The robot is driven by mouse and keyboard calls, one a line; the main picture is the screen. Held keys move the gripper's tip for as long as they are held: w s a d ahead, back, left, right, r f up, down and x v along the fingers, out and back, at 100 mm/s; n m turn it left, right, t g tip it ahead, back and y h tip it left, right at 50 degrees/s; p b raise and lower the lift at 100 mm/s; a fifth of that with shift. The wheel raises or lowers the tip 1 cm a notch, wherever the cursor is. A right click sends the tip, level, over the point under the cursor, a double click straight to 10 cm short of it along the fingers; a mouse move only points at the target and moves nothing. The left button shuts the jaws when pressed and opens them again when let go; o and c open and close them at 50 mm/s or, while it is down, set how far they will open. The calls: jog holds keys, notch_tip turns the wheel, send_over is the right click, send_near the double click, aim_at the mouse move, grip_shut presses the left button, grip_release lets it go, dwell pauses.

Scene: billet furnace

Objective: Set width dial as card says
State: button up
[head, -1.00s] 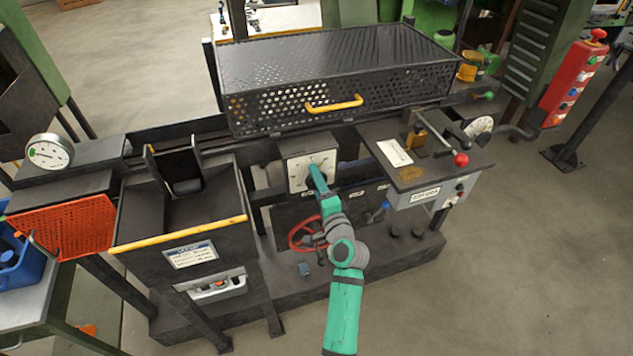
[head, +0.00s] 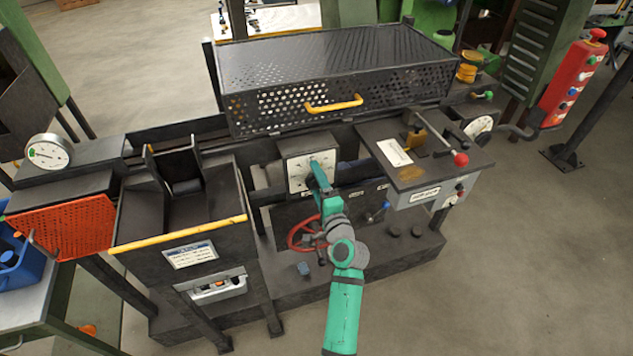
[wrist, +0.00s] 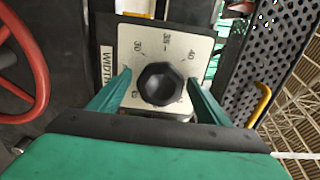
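The width dial (head: 299,172) is a white square plate on the machine front. In the wrist view its plate (wrist: 150,45) carries printed numbers and a WIDTH label (wrist: 107,66) at its left. A black faceted knob (wrist: 160,84) sits at its middle; I cannot make out a pointer mark. My gripper (wrist: 160,77) is open, with one teal finger on each side of the knob and gaps showing between. In the head view my gripper (head: 318,170) covers part of the dial. A white card (head: 394,152) lies on the right-hand shelf; its writing is too small to read.
A perforated guard (head: 340,85) with a yellow handle stands above the dial. A red handwheel (head: 303,234) is below it, showing at the left in the wrist view. A red-knobbed lever (head: 460,159) is to the right. A labelled hopper (head: 185,215) is to the left.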

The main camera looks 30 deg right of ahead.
jog(key=v, duration=1.1)
dwell(0.5)
jog(key=s+a+f+n+g, duration=0.1)
jog(key=s+a+f+n, duration=0.3)
jog(key=s+a+f, duration=0.4)
jog(key=s+a+f+n+g, duration=0.1)
jog(key=s+a+f+n, duration=0.35)
jog(key=a, duration=0.55)
jog(key=s+a+r+n+y, duration=0.2)
jog(key=s+a+r+n, duration=0.1)
jog(key=s+a+n, duration=0.3)
jog(key=s+a+r+n+y, duration=0.2)
jog(key=s+a+n, duration=0.4)
jog(key=s+a, duration=0.4)
jog(key=s+r, duration=0.1)
jog(key=s, duration=0.2)
jog(key=shift+r+y, duration=0.25)
jog(key=shift+y, duration=0.05)
